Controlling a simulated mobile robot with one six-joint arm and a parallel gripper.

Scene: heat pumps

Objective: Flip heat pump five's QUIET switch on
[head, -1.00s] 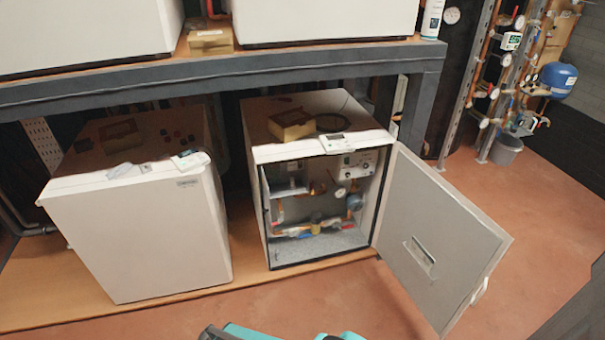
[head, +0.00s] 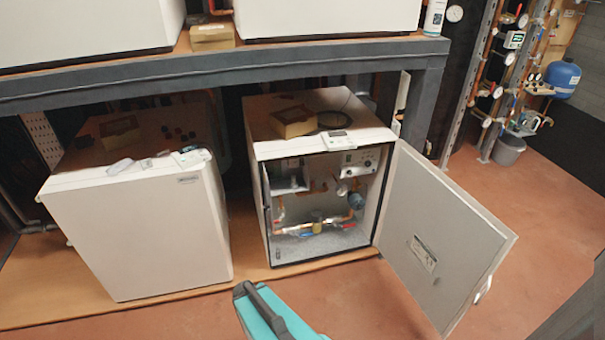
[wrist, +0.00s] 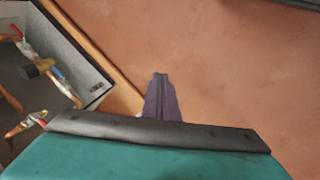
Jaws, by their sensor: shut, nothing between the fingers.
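A white heat pump cabinet (head: 320,148) stands on the lower shelf with its door (head: 440,235) swung open to the right. I cannot read a number on it. Inside, a pale control panel (head: 360,163) with small dark knobs or switches sits at the upper right; I cannot tell which is the QUIET switch or how it is set. My gripper (wrist: 160,80) is shut and empty in the wrist view, over the floor beside the open cabinet's base. In the head view, my teal arm part shows at the bottom, in front of the cabinet; the fingertips are not visible there.
A closed white cabinet (head: 140,235) stands to the left. A grey shelf beam (head: 220,75) runs above both. Copper pipes and valves (head: 320,225) fill the open cabinet's lower part. A grey bucket (head: 508,151) stands at the right. The red floor (head: 540,230) right of the door is clear.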

